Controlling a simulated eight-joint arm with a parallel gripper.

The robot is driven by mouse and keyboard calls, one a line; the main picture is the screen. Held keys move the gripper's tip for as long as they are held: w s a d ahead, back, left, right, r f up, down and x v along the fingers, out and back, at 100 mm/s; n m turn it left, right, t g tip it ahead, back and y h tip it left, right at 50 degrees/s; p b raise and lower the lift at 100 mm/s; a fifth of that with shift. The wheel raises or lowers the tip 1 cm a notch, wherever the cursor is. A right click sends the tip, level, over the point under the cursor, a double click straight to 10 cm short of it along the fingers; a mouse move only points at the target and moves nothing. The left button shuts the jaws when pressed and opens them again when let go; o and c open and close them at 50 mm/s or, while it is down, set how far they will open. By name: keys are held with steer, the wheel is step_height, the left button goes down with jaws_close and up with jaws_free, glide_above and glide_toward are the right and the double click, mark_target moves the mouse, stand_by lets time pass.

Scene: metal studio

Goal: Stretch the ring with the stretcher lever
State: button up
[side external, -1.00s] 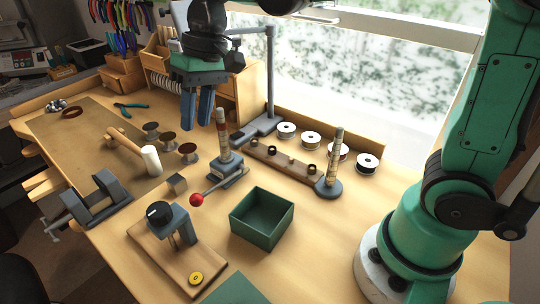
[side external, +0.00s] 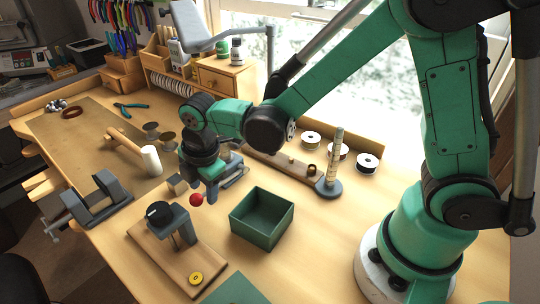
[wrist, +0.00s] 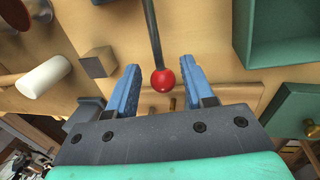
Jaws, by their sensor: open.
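The stretcher lever's red ball knob (side external: 196,200) shows just below my gripper (side external: 205,193) in the side view. In the wrist view the red knob (wrist: 163,80) and its grey rod (wrist: 152,30) lie between the two blue fingers of my gripper (wrist: 160,78). The fingers are open, with a gap on both sides of the knob. The stretcher's base (side external: 236,176) is mostly hidden behind my arm, and its ringed post is largely covered. I cannot make out the ring on it.
A green open box (side external: 262,222) stands right of the knob. A wooden board with a grey device (side external: 185,226) stands in front. A small grey block (side external: 177,184) and a white-headed mallet (side external: 151,160) are at left. A stepped ring post (side external: 334,160) stands at right.

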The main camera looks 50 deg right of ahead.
steer(key=shift+w+f, duration=0.15)
steer(key=shift+f, duration=0.65)
jaws_close()
steer(key=shift+a, duration=0.15)
stand_by(0.8)
